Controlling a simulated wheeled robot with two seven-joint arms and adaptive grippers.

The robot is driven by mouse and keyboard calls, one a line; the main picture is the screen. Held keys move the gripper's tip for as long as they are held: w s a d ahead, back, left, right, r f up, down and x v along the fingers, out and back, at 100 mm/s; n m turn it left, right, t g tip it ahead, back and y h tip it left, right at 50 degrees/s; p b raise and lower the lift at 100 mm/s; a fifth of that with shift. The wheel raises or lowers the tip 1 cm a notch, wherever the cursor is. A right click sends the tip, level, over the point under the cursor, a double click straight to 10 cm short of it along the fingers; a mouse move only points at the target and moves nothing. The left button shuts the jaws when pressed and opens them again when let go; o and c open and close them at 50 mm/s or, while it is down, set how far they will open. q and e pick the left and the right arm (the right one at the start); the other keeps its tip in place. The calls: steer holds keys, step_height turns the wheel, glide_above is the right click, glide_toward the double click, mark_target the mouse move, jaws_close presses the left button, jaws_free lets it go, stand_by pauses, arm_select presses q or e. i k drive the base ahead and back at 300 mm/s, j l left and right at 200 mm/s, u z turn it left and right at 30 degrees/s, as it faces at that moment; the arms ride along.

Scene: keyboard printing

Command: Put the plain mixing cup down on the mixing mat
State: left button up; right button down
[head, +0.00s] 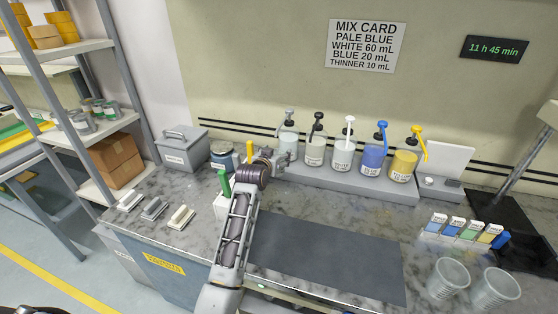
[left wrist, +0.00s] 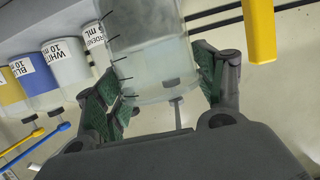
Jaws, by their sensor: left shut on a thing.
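My left gripper (head: 280,160) is at the left end of the pump row, in front of the leftmost pump bottle. In the left wrist view the gripper (left wrist: 158,95) is shut on a clear cup (left wrist: 145,45) with dark tick marks up its side. The cup looks cloudy, but I cannot tell what is in it. In the head view the cup is hard to separate from the bottle behind it. The dark grey mixing mat (head: 330,258) lies flat on the counter, to the right of and nearer than the gripper, with its visible surface bare. My right gripper is out of view.
Pump bottles stand on a grey ledge (head: 345,184) along the wall, including a blue one (head: 373,158) and a yellow one (head: 402,166). Two clear cups (head: 448,278) (head: 495,290) and colour cards (head: 460,228) sit right of the mat. A green-handled tool (head: 224,184) stands left of my arm.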

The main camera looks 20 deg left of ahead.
mark_target(359, 260)
steer(key=l+u, duration=0.1)
steer(key=l, duration=0.3)
steer(key=k+l, duration=0.15)
steer(key=l, duration=0.2)
steer(key=k+l+u, duration=0.15)
steer(key=l, duration=0.25)
steer(key=l+u, duration=0.1)
steer(key=l, duration=0.3)
steer(key=k+l+u, duration=0.1)
steer(key=l, duration=0.25)
steer(key=k+l, duration=0.2)
steer(key=l, duration=0.15)
steer(key=k+l+u, duration=0.15)
steer(key=l, duration=0.2)
